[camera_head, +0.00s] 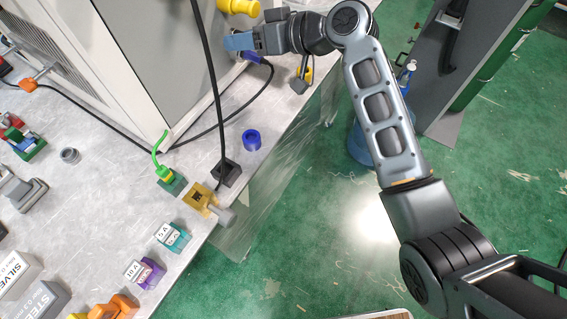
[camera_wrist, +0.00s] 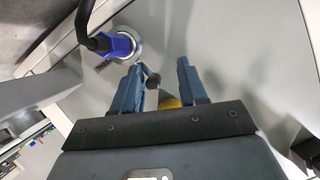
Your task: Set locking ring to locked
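A blue plug (camera_wrist: 118,46) with a black cable sits against the pale machine face at the upper left of the wrist view. A silvery ring (camera_wrist: 136,44) surrounds it and looks like the locking ring; its lock state cannot be told. A small dark knob (camera_wrist: 152,78), apparently on a short lever by the ring, shows between my fingers, closer to the left one. My gripper (camera_wrist: 160,66) is open, its blue fingers apart. In the head view my gripper (camera_head: 235,42) is at the machine's side, and the blue plug (camera_head: 256,58) shows just below it; the ring is hidden there.
A yellow part (camera_head: 238,6) sticks out of the machine (camera_head: 150,60) above my gripper, and part of it (camera_wrist: 168,102) shows behind my fingers. A blue collar (camera_head: 252,140) and several coloured fixtures stand on the bench. Black cables hang near my gripper. Green floor lies right.

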